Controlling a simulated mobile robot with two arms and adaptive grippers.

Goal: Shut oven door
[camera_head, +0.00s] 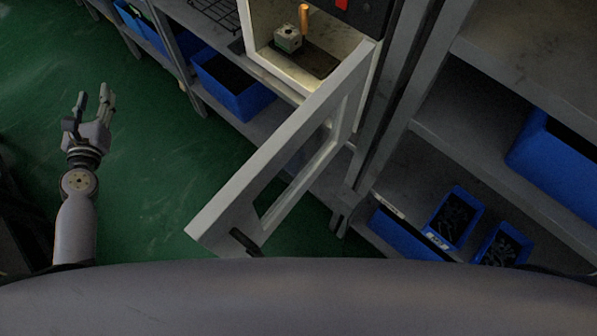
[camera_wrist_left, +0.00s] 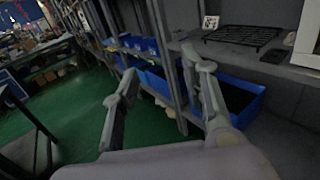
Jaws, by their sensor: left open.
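The oven (camera_head: 258,62) stands on a shelf at the top middle of the head view, with its front open. Its pale door (camera_head: 228,207) swings wide out toward me, with a window in its frame and a dark handle (camera_head: 244,241) at its near end. A small grey valve block (camera_head: 288,39) with an orange-brown rod sits inside the oven. My left gripper (camera_head: 93,103) is open and empty at the left, well apart from the door. Its spread fingers also show in the left wrist view (camera_wrist_left: 160,85). My right gripper is not in view.
A blue bin (camera_head: 231,86) stands on the lower shelf left of the oven, below a black wire rack (camera_head: 214,12). Shelves with blue bins (camera_head: 455,217) fill the right side. The green floor (camera_head: 150,190) between my left arm and the door is clear.

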